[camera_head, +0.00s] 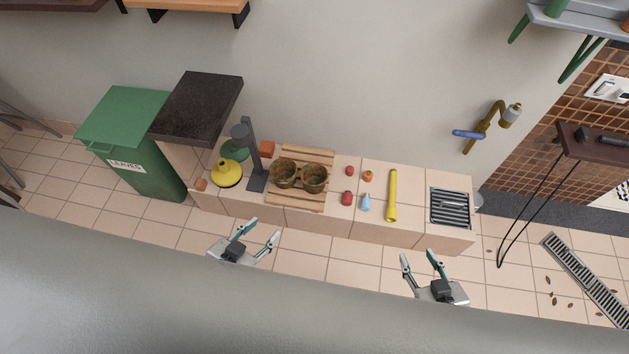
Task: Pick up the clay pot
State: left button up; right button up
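Two round brown-green pots stand side by side on a slatted wooden rack (300,200) on the tiled counter. One is the left pot (284,173) and the other is the right pot (315,179). I cannot tell from this view which thing is the clay pot. A small orange-brown block-like item (267,149) lies behind the rack's left side. My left gripper (263,228) is open and empty in front of the counter, below and left of the pots. My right gripper (417,256) is open and empty in front of the counter, further right.
A dark lamp-like stand (257,155) and a yellow round item (227,174) are left of the rack. Small red items (347,198), a blue bottle (366,202), a yellow cylinder (392,195) and a grill grate (450,208) are right. A green bin (140,145) stands left.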

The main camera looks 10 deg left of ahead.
aim_at(313, 176)
jog(key=l+u, duration=0.1)
jog(key=u, duration=0.3)
jog(key=i+l+u, duration=0.1)
jog(key=u, duration=0.3)
jog(key=l+u, duration=0.15)
jog(key=u, duration=0.3)
jog(key=l+u, duration=0.15)
jog(key=u, duration=0.25)
